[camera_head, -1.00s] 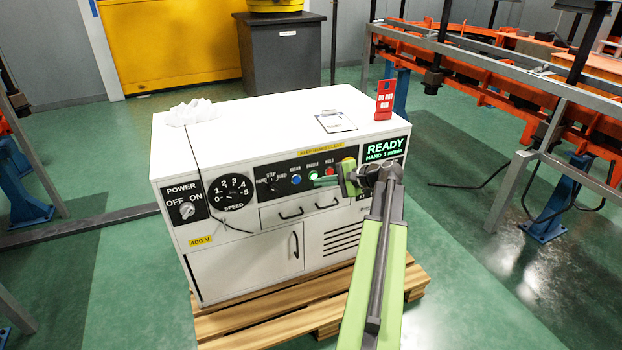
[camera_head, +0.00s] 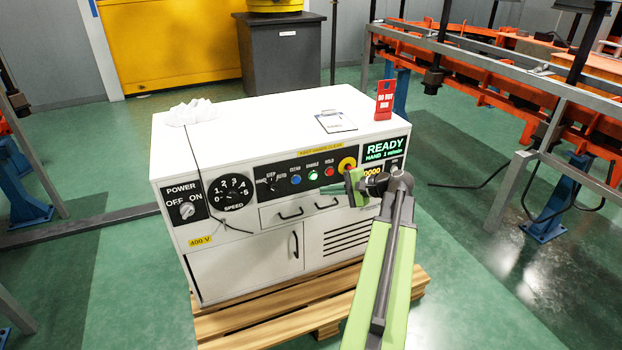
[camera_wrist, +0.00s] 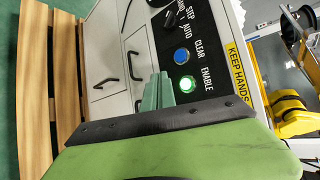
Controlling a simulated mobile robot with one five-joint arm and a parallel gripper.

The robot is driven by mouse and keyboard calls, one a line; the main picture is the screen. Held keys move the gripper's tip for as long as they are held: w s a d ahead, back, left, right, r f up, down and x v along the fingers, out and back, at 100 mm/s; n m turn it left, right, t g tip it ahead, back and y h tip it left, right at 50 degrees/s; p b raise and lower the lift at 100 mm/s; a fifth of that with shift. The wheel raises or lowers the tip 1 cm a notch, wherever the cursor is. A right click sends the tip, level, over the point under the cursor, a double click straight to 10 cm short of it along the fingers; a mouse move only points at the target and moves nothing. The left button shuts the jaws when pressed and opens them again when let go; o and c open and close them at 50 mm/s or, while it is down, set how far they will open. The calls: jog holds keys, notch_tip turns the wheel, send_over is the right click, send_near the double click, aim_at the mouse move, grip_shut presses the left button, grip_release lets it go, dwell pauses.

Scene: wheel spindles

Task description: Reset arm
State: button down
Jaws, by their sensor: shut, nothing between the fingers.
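My gripper (camera_head: 354,188) is shut and empty at the end of my green arm. It is in front of the control panel's right half, just below a red-and-yellow round button. In the wrist view its closed green fingers (camera_wrist: 158,91) point toward the panel, beside the lit green ENABLE button (camera_wrist: 187,84) and the blue CLEAR button (camera_wrist: 181,56). I cannot tell the exact gap to the panel. In the head view the ENABLE button (camera_head: 313,175) glows green, and the screen (camera_head: 385,148) reads READY, HAND 1 m/min.
The white cabinet (camera_head: 240,272) stands on a wooden pallet (camera_head: 250,318). A red sign (camera_head: 384,100), a clipboard (camera_head: 335,122) and a crumpled white cloth (camera_head: 191,112) are on top. A steel rail (camera_head: 480,62) and orange machinery stand at the right. Green floor is open around the cabinet.

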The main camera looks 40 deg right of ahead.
dwell(0.4)
jog(key=w+a+f+n+g, duration=0.3)
jog(key=a, duration=0.6)
jog(key=w+a+f+n+g+y, duration=0.1)
jog(key=w+a+f+n+g, duration=0.15)
jog(key=a, duration=0.65)
jog(key=w+a+f+n+g, duration=0.2)
jog(key=w+a+f+n, duration=0.15)
jog(key=a, duration=0.55)
jog(key=s+a+f+n+g+h, duration=0.2)
jog(key=a+n, duration=0.2)
jog(key=a, duration=0.6)
jog(key=s+a+f+n+g+h, duration=0.25)
jog(key=a+n, duration=0.25)
jog(key=a, duration=0.5)
notch_tip(320, 180, up, 33)
jog(key=p, duration=3.3)
jog(key=shift+a+f, duration=0.2)
jog(key=shift+a, duration=0.1)
jog(key=shift+h, duration=0.25)
